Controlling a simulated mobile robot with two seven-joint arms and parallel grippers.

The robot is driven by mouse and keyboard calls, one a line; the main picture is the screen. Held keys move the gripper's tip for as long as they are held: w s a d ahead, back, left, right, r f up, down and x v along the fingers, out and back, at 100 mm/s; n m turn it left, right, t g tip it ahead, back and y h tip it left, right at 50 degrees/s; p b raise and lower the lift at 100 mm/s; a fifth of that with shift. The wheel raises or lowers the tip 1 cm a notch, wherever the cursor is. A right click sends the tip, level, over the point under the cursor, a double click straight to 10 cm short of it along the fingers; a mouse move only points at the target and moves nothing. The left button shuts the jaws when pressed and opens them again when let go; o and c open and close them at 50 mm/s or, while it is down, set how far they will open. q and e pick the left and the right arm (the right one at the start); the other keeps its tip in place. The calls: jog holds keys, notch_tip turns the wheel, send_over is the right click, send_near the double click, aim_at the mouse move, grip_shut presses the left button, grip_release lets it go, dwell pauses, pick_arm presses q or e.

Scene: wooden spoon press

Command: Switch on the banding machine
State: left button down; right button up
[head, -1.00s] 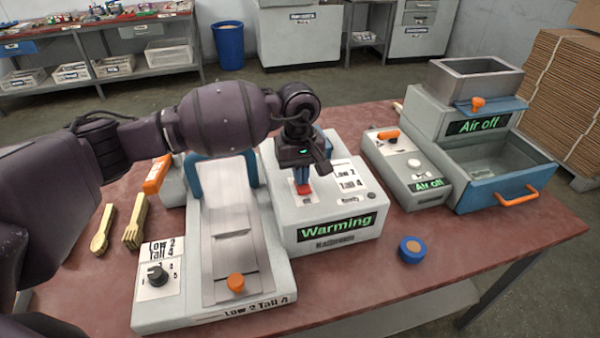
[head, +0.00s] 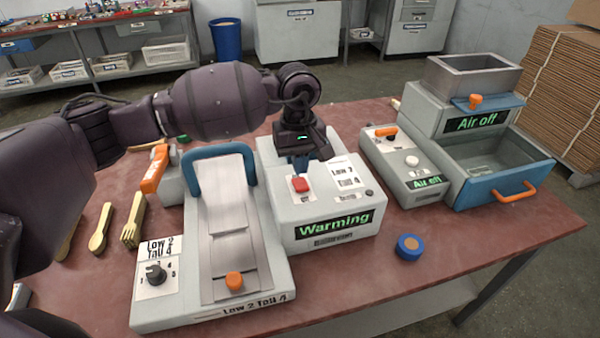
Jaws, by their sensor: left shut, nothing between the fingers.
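The grey machine (head: 290,233) in the middle of the table has a red button (head: 300,185) on its top and a lit green display (head: 334,224) reading "Warming". I take this to be the banding machine. A small label panel and a dark knob sit to the right of the button. My left gripper (head: 301,170) is shut and empty, pointing down just behind and above the red button, apparently apart from it. My right gripper is not in view.
A grey chute unit (head: 230,275) with a blue handle and orange knob stands left. Wooden cutlery (head: 100,228) lies further left. At right are an "Air off" control box (head: 405,165), a blue drawer unit (head: 500,165) and a blue roll (head: 410,246).

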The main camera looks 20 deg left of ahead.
aim_at(297, 178)
pick_arm(q)
notch_tip(297, 178, up, 8)
jog(key=w+a, duration=0.1)
jog(key=shift+f, duration=0.25)
jog(key=shift+a, duration=0.1)
